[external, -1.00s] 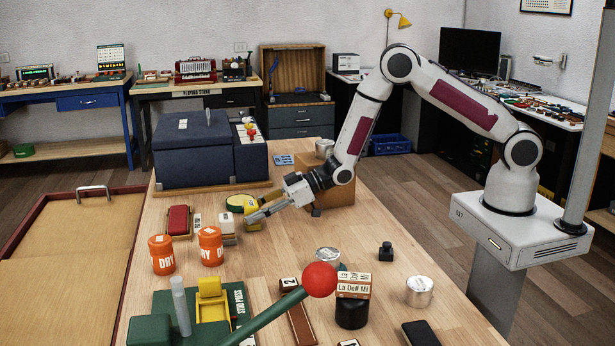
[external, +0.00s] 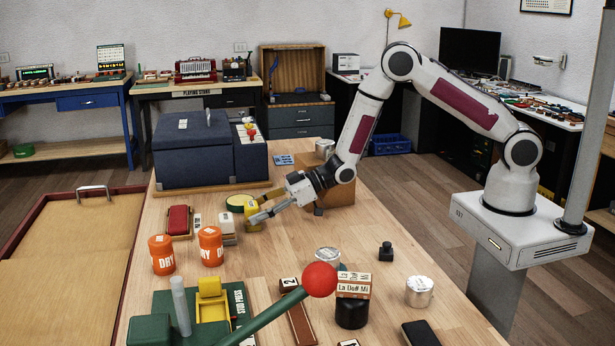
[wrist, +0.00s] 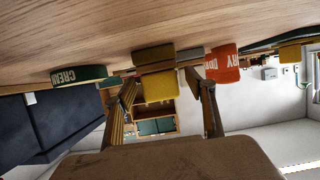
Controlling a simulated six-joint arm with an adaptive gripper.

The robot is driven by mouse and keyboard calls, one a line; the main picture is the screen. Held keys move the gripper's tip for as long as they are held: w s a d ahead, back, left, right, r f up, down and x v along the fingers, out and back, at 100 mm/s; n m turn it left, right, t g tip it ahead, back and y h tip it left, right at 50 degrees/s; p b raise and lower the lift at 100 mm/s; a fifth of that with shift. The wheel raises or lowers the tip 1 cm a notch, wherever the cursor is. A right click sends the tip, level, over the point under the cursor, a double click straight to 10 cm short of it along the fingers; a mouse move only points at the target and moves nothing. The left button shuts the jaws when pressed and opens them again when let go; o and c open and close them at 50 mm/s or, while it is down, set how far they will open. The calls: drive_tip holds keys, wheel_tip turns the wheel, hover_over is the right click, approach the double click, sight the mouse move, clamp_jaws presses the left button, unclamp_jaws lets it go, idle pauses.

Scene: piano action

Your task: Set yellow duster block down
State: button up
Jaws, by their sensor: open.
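The yellow duster block (external: 251,216) stands on the wooden bench top, near the green-sided round tin. My gripper (external: 262,205) is open around or just in front of it, with its fingers low over the bench. In the wrist view the block (wrist: 159,88) shows upside down between my two spread fingers (wrist: 167,92), with a gap on each side. A darker part of the block shows at its bench side. Whether a finger touches it is hard to tell.
The green tin (external: 237,203) is close behind the block. A white block (external: 227,228), a red brush-like piece (external: 178,220) and two orange DRY tins (external: 210,246) stand to the left. The navy case (external: 195,155) is behind.

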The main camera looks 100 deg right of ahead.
drive_tip(key=shift+v, duration=3.4)
drive_tip(key=shift+r, duration=0.15)
drive_tip(key=shift+a+r, duration=0.1)
drive_tip(key=shift+r, duration=0.3)
drive_tip(key=s+a+r+g+h, duration=0.1)
drive_tip(key=s+a+r, duration=0.25)
drive_tip(key=r, duration=0.25)
drive_tip(key=s+a+r+g, duration=0.2)
drive_tip(key=s+r, duration=0.2)
drive_tip(key=r, duration=0.2)
drive_tip(key=s+a+r+g+h, duration=0.1)
drive_tip(key=s+a+r, duration=0.1)
drive_tip(key=s+r, duration=0.3)
drive_tip(key=s+a+r+g, duration=0.1)
drive_tip(key=s+a, duration=0.3)
drive_tip(key=s, duration=0.5)
drive_tip(key=s+a+r+g+y, duration=0.1)
drive_tip(key=s+a, duration=0.3)
drive_tip(key=s, duration=0.5)
drive_tip(key=s+a+r+g+y, duration=0.1)
drive_tip(key=s+a+r+g, duration=0.1)
drive_tip(key=s, duration=0.7)
drive_tip(key=shift+s+a+r, duration=0.25)
drive_tip(key=shift+a+r, duration=0.45)
drive_tip(key=shift+a, duration=0.45)
